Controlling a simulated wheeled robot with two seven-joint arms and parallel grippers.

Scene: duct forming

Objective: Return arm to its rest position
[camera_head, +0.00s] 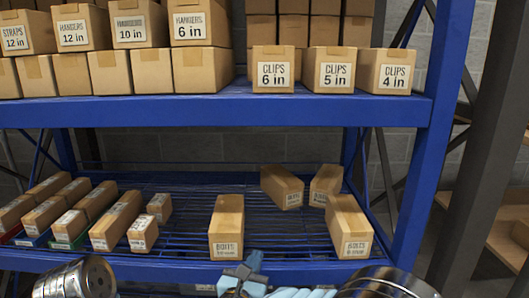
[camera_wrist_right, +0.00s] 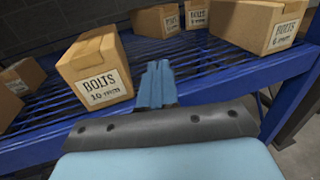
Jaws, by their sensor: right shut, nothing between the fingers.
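My right gripper (camera_head: 243,272) shows at the bottom centre of the head view, in front of the lower blue shelf. Its light-blue fingers (camera_wrist_right: 156,85) are together in the right wrist view, with nothing between them. A brown BOLTS box (camera_head: 227,222) stands on the wire shelf just beyond the gripper. In the right wrist view the BOLTS box (camera_wrist_right: 92,72) is left of the fingers, and I see a gap between them. My left gripper is not in view.
The lower shelf's blue front edge (camera_head: 178,268) lies close by. Another BOLTS box (camera_head: 348,224) stands to the right, with two boxes behind. Several boxes stand at left. The upper shelf (camera_head: 330,108) carries CLIPS and HANGERS boxes. A blue post (camera_head: 433,130) rises at right.

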